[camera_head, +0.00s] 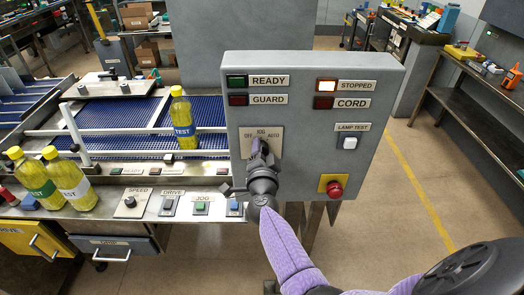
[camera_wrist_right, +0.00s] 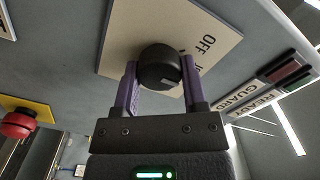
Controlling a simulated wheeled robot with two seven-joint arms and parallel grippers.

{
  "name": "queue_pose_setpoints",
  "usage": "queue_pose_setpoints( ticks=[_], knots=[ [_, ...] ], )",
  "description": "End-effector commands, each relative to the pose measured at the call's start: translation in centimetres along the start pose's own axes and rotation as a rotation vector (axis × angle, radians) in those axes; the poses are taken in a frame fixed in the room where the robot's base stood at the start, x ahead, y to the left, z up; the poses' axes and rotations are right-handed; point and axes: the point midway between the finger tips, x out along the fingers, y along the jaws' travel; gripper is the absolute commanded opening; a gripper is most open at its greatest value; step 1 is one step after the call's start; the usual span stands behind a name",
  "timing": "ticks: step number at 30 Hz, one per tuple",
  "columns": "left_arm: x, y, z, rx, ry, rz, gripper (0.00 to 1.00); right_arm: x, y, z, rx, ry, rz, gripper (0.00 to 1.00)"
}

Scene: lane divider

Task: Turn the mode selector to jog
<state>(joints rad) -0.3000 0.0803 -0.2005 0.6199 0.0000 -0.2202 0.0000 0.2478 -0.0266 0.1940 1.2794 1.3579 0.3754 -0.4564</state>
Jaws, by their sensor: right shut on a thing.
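The mode selector is a black round knob (camera_wrist_right: 158,66) on a beige plate (camera_head: 275,148) lettered OFF, JOG and AUTO, low on the left of the grey panel's front. My right gripper (camera_head: 260,152) reaches up to it from below and hides most of the knob in the head view. In the right wrist view its two purple fingers (camera_wrist_right: 159,82) are shut on the knob, one on each side. OFF reads clearly there; JOG is partly covered. I cannot tell which label the knob points to. My left gripper is not in view.
The grey panel (camera_head: 310,65) also carries a lit STOPPED lamp (camera_head: 327,86), a LAMP TEST button (camera_head: 349,142) and a red button (camera_head: 335,188). To the left, a yellow bottle (camera_head: 182,118) stands on the blue conveyor (camera_head: 110,115). Open floor lies to the right.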

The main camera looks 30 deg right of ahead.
Motion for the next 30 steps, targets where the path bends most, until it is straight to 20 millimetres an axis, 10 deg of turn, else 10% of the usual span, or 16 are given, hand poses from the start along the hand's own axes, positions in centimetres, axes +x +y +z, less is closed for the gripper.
queue_pose_setpoints(
  ticks=[15,16,20,30],
  knots=[
    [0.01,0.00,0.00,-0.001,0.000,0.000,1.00,-0.04,0.09,0.08,0.019,-0.002,0.002,0.00],
    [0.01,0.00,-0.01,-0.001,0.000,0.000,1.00,-0.04,0.09,0.08,0.019,-0.002,0.002,0.59],
    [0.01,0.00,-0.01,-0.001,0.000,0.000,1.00,-0.03,0.07,0.06,0.019,-0.002,0.001,0.86],
    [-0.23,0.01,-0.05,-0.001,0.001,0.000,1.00,-0.35,0.00,0.01,0.018,-0.002,0.002,0.90]
  ],
)
